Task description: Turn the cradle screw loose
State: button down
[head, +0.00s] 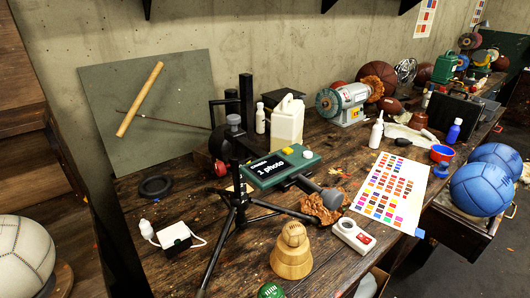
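On the bench (330,250) stands a black tripod stand (240,212) with splayed legs. A grey knob (233,120) sits at its upper part, beside black bars. A grey rod with a thick round end (331,198) reaches out to the right of a green box marked "1 photo" (270,172). Either grey piece could be the cradle screw; I cannot tell which, nor how tight it is. A dark round thing with red on it (217,146) is partly hidden behind the stand. My gripper is not in view.
A white jug (287,122), a grinder (343,104) and a colour chart (391,190) lie around the stand. A stacked wooden form (291,252) and a white device (353,236) are in front. Blue balls (479,188) are at the right.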

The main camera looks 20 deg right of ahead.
aim_at(333, 198)
jog(key=k+j, duration=0.25)
jog(key=j, duration=0.2)
jog(key=k+j+z, duration=0.1)
jog(key=j, duration=0.35)
jog(key=k+j, duration=0.35)
jog(key=j+z, duration=0.05)
jog(key=j, duration=0.05)
